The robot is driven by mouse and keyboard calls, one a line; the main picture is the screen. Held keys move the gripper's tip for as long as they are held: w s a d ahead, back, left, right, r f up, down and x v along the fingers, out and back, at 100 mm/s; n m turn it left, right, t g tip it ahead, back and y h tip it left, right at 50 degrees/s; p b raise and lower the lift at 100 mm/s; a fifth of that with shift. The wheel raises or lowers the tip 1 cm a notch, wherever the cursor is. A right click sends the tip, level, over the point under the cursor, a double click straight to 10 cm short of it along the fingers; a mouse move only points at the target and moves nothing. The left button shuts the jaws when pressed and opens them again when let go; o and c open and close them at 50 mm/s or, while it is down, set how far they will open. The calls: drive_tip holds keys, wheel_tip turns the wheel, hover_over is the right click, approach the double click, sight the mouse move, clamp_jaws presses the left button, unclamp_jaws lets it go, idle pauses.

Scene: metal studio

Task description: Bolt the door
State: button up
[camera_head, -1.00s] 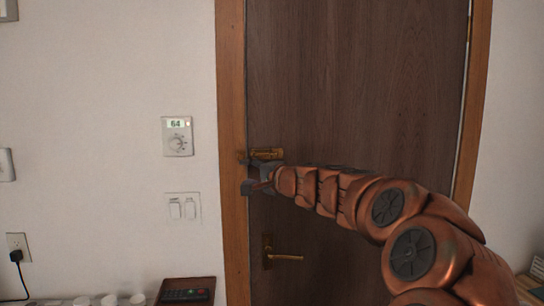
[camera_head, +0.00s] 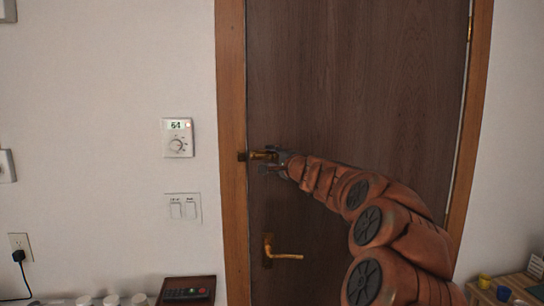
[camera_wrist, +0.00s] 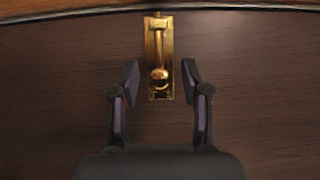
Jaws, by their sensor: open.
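The dark wood door (camera_head: 350,110) is closed in its frame. A brass slide bolt (camera_head: 262,155) is mounted near its left edge, above the door handle. In the wrist view the bolt (camera_wrist: 158,45) has a plate, a rod running toward the frame and a round knob (camera_wrist: 160,76) at the near end. My gripper (camera_head: 274,160) is at the bolt's right end; in the wrist view its open fingers (camera_wrist: 160,74) stand on both sides of the knob, apart from it. Whether the rod enters the frame is unclear.
The wooden door frame (camera_head: 231,120) borders the door. A brass lever handle (camera_head: 283,256) sits below the bolt. A thermostat (camera_head: 177,138) and light switches (camera_head: 183,208) are on the left wall. A tray with a remote (camera_head: 187,293) is at the bottom left.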

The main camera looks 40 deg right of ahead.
drive_tip(key=shift+w+d, duration=0.1)
drive_tip(key=shift+w, duration=0.25)
clamp_jaws()
idle(0.6)
